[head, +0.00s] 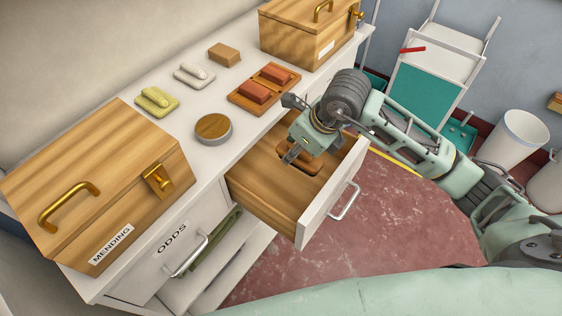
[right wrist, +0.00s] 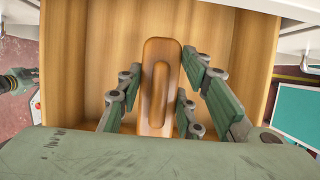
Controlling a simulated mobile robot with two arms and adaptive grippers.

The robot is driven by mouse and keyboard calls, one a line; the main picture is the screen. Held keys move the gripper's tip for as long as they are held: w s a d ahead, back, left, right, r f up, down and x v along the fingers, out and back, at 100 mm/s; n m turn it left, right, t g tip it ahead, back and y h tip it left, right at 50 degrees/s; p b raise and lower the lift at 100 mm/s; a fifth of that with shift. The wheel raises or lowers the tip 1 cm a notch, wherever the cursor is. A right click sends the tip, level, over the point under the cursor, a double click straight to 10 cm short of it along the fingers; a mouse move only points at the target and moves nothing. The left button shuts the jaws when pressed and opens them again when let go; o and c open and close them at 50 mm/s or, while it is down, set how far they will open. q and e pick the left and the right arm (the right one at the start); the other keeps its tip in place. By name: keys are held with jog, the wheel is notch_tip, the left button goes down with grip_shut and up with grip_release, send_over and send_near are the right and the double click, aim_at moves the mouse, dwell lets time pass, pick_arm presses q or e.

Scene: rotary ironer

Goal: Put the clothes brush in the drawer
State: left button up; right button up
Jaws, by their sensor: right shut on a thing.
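The clothes brush (right wrist: 158,85) is a long brown wooden piece with rounded ends and a groove along its back. My right gripper (head: 300,156) is shut on it, with the fingers (right wrist: 158,103) on either side of the brush. Both are over the inside of the open drawer (head: 262,182), a wooden box with a white front and a metal handle. In the head view the gripper hides much of the brush (head: 313,166). I cannot tell whether the brush touches the drawer floor. My left gripper is not seen in the head view.
The counter holds a mending box (head: 100,185), a round wooden-topped tin (head: 213,128), soap dishes (head: 157,100) and another wooden box (head: 305,35). The shut odds drawer (head: 165,250) is beside the open one. A cart (head: 430,80) and a white bin (head: 515,137) stand beyond.

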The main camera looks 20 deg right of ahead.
notch_tip(320, 180, down, 6)
jog(key=shift+a+f, duration=0.1)
jog(key=shift+f, duration=0.45)
jog(key=w+a+p, duration=0.1)
jog(key=w+a, duration=0.1)
jog(key=w, duration=0.1)
jog(key=shift+a+r, duration=0.1)
jog(key=shift+a, duration=0.1)
jog(key=shift+f, duration=0.55)
jog(key=shift+w+f+p, duration=0.1)
jog(key=shift+f+p, duration=0.1)
jog(key=shift+p, duration=0.1)
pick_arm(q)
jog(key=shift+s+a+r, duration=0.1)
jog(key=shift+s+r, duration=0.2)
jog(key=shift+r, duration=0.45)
